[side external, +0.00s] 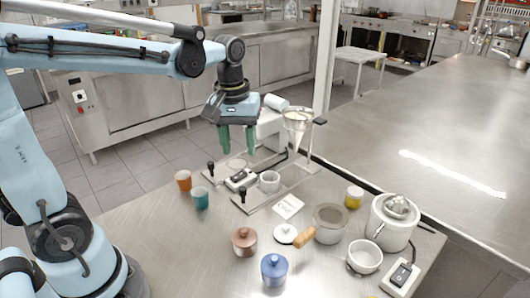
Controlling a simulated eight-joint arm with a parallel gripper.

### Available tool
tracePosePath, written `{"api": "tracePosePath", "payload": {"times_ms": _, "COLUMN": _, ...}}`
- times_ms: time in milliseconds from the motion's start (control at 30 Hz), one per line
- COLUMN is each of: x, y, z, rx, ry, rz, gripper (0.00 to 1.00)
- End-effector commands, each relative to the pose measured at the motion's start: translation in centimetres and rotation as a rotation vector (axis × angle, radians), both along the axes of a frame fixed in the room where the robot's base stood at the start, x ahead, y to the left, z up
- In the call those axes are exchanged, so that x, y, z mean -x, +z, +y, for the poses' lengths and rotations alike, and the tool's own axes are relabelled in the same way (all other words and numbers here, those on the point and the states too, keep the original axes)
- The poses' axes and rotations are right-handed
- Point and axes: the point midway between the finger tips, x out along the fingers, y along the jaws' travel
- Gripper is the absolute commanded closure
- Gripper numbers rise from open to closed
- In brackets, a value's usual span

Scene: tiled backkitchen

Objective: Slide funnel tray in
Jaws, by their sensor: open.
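A clear cone-shaped funnel (298,117) sits upright in a stand at the back of the work table. Below and in front of it, flat metal trays lie side by side; the nearer tray (262,201) has an upright black knob (243,193) at its front left end. A second black knob (211,170) stands at the end of the farther tray. Which tray is the funnel's I cannot tell for certain. A white cup (269,182) stands at the nearer tray. My gripper (237,149) points down with green fingers apart and empty, above the farther knob and to its right.
A white machine (271,127) stands behind the trays, with a switch box (240,178) before it. Orange (183,180) and teal (200,197) cups stand at left. Lidded pots, a wooden-handled pan (330,223) and a white appliance (393,220) crowd the front and right. The table's front left is clear.

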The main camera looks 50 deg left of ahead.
Motion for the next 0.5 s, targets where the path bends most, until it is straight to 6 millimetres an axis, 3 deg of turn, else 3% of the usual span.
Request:
{"api": "tracePosePath", "payload": {"times_ms": 267, "x": -0.8, "y": -0.5, "z": 0.5, "rx": 0.009, "ry": 0.086, "rz": 0.067, "gripper": 0.53}}
{"api": "tracePosePath", "payload": {"times_ms": 500, "x": -0.8, "y": -3.2, "z": 0.5, "rx": 0.009, "ry": 0.084, "rz": 0.066, "gripper": 0.53}}
